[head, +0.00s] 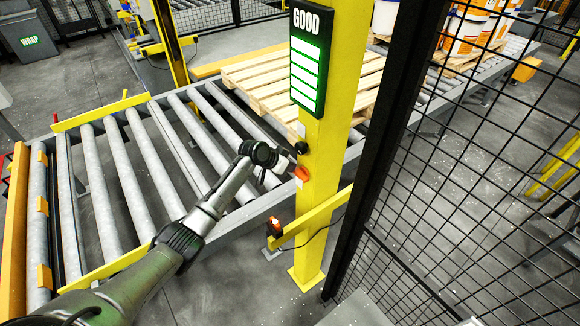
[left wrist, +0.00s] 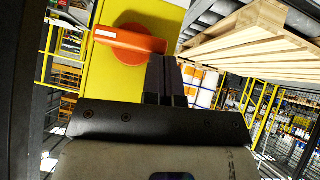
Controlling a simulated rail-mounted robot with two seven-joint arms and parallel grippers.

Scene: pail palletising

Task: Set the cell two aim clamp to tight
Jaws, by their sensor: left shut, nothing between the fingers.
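An orange turn handle (head: 301,173) sits on the side of the yellow post (head: 322,215), below a small black knob (head: 301,148). In the left wrist view the handle (left wrist: 130,41) lies nearly crosswise on a round orange hub, its right end dipping slightly. No label naming it as the aim clamp is readable. My left gripper (head: 284,171) is shut and empty, just left of the handle. In the left wrist view its fingers (left wrist: 166,66) are together below the handle's right end; I cannot tell whether they touch it. My right gripper is not in view.
A lit GOOD panel (head: 308,60) hangs on the post above. A lit orange sensor (head: 275,226) sits on a yellow bracket low on the post. A roller conveyor (head: 140,165) lies left, with a wooden pallet (head: 255,80) behind. Black mesh fencing (head: 450,190) closes the right.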

